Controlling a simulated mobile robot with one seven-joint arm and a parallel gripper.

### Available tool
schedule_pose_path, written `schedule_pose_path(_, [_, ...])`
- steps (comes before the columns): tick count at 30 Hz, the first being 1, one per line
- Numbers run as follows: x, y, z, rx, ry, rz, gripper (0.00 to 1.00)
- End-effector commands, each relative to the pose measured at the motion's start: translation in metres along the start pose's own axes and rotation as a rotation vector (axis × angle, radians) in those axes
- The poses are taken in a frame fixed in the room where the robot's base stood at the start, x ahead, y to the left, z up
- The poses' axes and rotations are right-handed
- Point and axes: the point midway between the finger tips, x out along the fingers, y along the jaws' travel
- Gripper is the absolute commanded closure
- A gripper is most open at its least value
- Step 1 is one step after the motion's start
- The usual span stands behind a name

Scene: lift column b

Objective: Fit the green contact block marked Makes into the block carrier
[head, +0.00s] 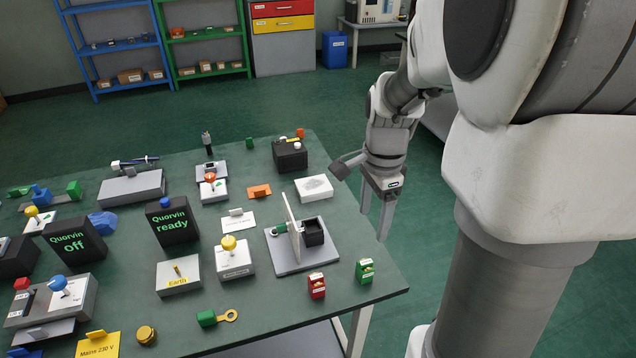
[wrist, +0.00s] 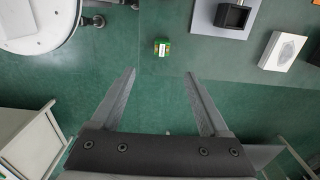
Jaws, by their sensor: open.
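A small green contact block (head: 364,271) with a pale label stands on the table near its right front corner; the label is too small to read. It also shows in the wrist view (wrist: 162,47), ahead of the fingertips and roughly between their lines. What looks like the block carrier is a black open-topped box (head: 313,232) on a grey plate (head: 294,267), beside an upright white panel; the box shows at the top right of the wrist view (wrist: 232,16). My gripper (head: 376,219) is open and empty, pointing down by the table's right edge, apart from the block.
A red block (head: 317,285) stands left of the green one. A white box (head: 314,188) lies behind the plate. A green piece with a yellow ring (head: 217,317) lies at the front. Display boxes and switches crowd the left.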

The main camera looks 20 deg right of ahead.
Motion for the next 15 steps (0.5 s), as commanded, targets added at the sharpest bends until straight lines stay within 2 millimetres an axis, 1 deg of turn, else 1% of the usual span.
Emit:
schedule_pose_path(1, [0.012, 0.001, 0.000, 0.002, -0.001, 0.005, 0.21])
schedule_pose_path(9, [0.072, 0.002, 0.000, 0.000, -0.002, 0.006, 0.21])
schedule_pose_path(12, [0.091, 0.001, 0.000, -0.002, -0.002, 0.005, 0.21])
schedule_pose_path(15, [0.104, 0.001, 0.000, -0.003, -0.001, 0.004, 0.21])
